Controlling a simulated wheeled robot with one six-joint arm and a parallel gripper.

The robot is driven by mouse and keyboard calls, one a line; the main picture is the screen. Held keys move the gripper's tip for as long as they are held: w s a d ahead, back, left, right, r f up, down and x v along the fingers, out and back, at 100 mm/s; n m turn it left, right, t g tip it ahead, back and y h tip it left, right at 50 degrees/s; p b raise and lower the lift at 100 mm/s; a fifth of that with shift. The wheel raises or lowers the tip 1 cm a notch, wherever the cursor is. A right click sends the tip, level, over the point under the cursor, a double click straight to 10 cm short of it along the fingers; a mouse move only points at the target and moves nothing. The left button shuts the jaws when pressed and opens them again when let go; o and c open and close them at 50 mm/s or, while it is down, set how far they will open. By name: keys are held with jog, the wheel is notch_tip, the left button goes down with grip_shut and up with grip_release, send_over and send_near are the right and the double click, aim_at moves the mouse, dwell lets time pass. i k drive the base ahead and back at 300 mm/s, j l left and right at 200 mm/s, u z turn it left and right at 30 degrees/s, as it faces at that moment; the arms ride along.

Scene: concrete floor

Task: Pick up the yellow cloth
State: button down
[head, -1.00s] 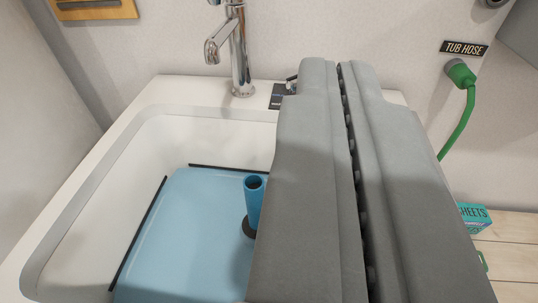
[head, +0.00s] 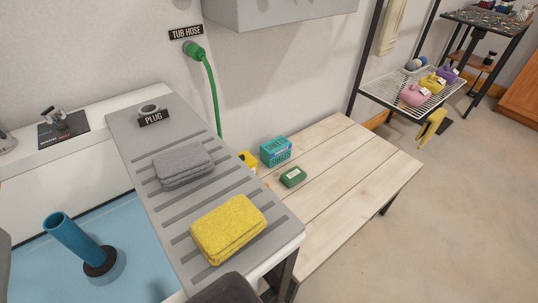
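The yellow cloth (head: 229,229) lies folded on the grey ribbed drainboard (head: 183,213), near its front end. A folded grey cloth (head: 183,166) lies behind it on the same board. A small dark grey part at the bottom edge just below the yellow cloth seems to be mine, and another shows at the lower left edge. My gripper's fingers cannot be made out, so whether it is open or shut does not show.
A sink with a blue surface (head: 130,262) and an upright blue tube (head: 75,240) is at left. A wooden bench (head: 345,165) at right holds a teal box (head: 276,151) and a green block (head: 293,177). A wire shelf (head: 385,88) stands behind; floor at right is clear.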

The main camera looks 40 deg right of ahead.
aim_at(221, 232)
jog(key=k+l, duration=0.2)
jog(key=k, duration=0.2)
jog(key=k+l, duration=0.15)
jog(key=k, duration=0.2)
jog(key=k+l, duration=0.2)
jog(key=k, duration=0.2)
